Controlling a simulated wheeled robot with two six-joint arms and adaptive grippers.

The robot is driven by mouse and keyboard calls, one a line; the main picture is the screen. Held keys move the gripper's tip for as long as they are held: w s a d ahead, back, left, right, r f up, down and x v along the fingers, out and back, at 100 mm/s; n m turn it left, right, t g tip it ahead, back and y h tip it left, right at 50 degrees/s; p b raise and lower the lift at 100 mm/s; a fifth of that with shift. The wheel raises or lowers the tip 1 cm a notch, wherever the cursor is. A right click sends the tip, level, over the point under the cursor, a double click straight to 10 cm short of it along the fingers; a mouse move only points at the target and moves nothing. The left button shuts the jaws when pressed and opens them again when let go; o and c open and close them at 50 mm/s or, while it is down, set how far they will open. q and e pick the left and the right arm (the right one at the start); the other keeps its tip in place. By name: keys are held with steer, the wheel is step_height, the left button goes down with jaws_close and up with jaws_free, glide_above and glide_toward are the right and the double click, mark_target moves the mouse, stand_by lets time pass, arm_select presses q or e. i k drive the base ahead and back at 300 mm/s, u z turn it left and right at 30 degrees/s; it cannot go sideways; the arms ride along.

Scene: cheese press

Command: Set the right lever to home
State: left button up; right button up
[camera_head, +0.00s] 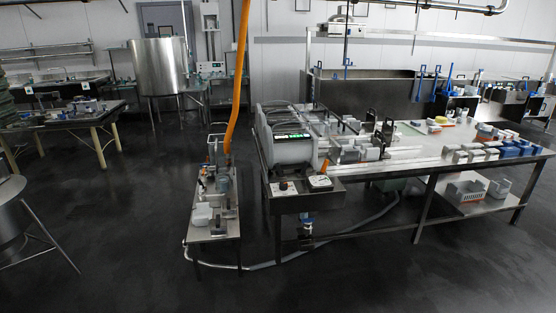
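Neither of my grippers shows in the head view. The long metal press table (400,165) stands right of the middle, some way off. A grey machine housing (290,150) with a green-lit display (292,135) sits at its left end. A control box (305,191) with a dark knob (283,186) and a white dial (320,182) is at the table's near left corner. Dark upright handle-like parts (387,130) stand on the table behind the rails. At this distance I cannot tell which part is the right lever or how it is set.
A narrow side bench (216,226) with small items stands left of the press table. A pale hose (345,229) runs on the floor. An orange pipe (238,80) comes down from above. A steel vessel (10,200) is at the left edge. The front floor (400,285) is clear.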

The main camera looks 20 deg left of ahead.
mark_target(304, 169)
steer(key=u, duration=0.35)
steer(key=i, duration=1.2)
steer(key=u, duration=0.25)
steer(key=i, duration=1.55)
steer(key=z, duration=0.05)
